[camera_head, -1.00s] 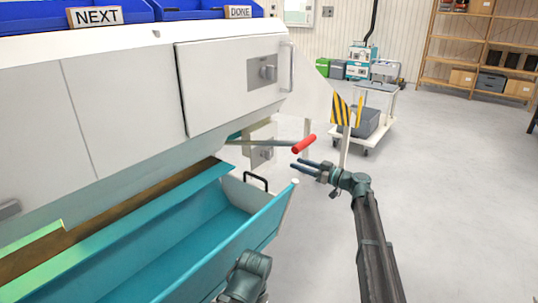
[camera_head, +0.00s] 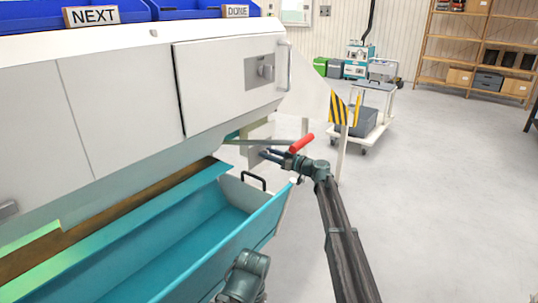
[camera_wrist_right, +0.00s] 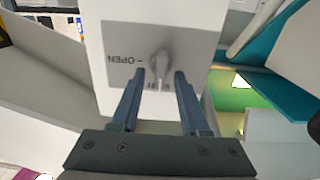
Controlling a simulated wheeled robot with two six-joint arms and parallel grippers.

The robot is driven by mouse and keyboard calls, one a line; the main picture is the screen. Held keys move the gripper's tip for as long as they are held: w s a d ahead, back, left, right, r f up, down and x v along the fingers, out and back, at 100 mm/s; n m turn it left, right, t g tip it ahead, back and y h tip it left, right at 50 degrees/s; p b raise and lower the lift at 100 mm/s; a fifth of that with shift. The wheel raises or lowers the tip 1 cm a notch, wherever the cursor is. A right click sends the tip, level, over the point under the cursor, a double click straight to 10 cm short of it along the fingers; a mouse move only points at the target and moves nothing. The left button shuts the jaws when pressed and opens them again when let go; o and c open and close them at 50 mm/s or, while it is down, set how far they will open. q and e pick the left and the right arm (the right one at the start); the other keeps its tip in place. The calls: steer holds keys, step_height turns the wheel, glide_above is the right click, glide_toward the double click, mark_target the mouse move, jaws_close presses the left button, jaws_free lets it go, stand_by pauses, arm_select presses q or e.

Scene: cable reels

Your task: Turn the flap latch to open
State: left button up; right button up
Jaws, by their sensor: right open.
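The flap latch is a grey knob (camera_wrist_right: 160,64) on a grey plate (camera_wrist_right: 125,42) marked OPEN in the right wrist view. The lettering appears upside down there, and the knob's long grip points roughly toward my gripper. My right gripper (camera_wrist_right: 160,80) is open, with one finger on each side of the knob's near end; I cannot tell whether they touch it. My left gripper is not in view.
A red-handled lever (camera_head: 301,143) sits just above my right gripper. A teal trough (camera_head: 190,240) with a black handle (camera_head: 254,180) lies below. A white door (camera_head: 220,85) with another knob (camera_head: 266,68) is above. Open floor (camera_head: 440,200) extends right.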

jaws_close()
stand_by(0.4)
steer(key=shift+w+d+f+m+b, duration=0.1)
steer(key=shift+w+f+m+b, duration=0.1)
steer(key=shift+m, duration=2.75)
steer(key=shift+w+d+f+m+b, duration=0.1)
steer(key=shift+d+f+m+b, duration=0.05)
steer(key=shift+m, duration=2.85)
steer(key=shift+w+d+f+m+b, duration=0.1)
steer(key=shift+f+m+b, duration=0.1)
steer(key=shift+m, duration=2.75)
